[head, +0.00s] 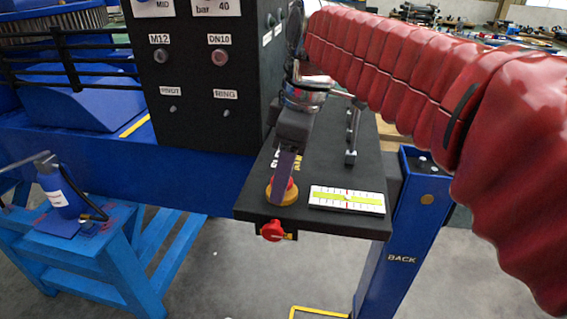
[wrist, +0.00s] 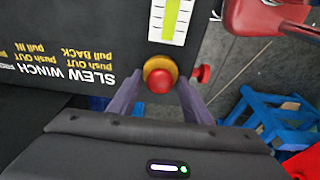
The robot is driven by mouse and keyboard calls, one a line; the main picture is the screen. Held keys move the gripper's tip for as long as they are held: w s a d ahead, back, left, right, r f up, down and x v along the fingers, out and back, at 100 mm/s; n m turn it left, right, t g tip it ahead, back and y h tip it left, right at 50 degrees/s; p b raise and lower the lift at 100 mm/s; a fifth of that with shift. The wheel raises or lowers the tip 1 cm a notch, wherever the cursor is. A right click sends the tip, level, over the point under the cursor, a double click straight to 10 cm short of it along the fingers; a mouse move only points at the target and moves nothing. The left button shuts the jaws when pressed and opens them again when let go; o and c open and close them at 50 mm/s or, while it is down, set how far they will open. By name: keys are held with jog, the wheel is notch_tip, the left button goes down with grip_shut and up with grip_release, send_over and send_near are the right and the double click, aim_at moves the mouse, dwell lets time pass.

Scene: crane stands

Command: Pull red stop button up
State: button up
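The red stop button (head: 291,184) sits in a round yellow collar (head: 272,196) on top of a black control panel (head: 250,200). In the wrist view the red button (wrist: 160,82) shows whole, with its yellow collar (wrist: 160,64) around it. My gripper (head: 284,178) reaches down over the button from above, and its finger partly hides it in the head view. In the wrist view my gripper (wrist: 159,88) is open, one finger on each side of the button. I see gaps beside the button; whether a fingertip touches the collar I cannot tell.
A second red knob (head: 272,231) sticks out from the panel's front edge. A white and yellow-green scale (head: 347,199) lies right of the button. A black cabinet (head: 205,80) rises at the left.

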jog(key=c, duration=0.3)
jog(key=shift+r, duration=0.1)
jog(key=shift+c, duration=0.3)
jog(key=shift+r, duration=0.1)
jog(key=c, duration=0.3)
jog(key=shift+r, duration=0.55)
jog(key=o, duration=0.9)
jog(key=shift+r, duration=0.15)
jog(key=shift+r, duration=3.4)
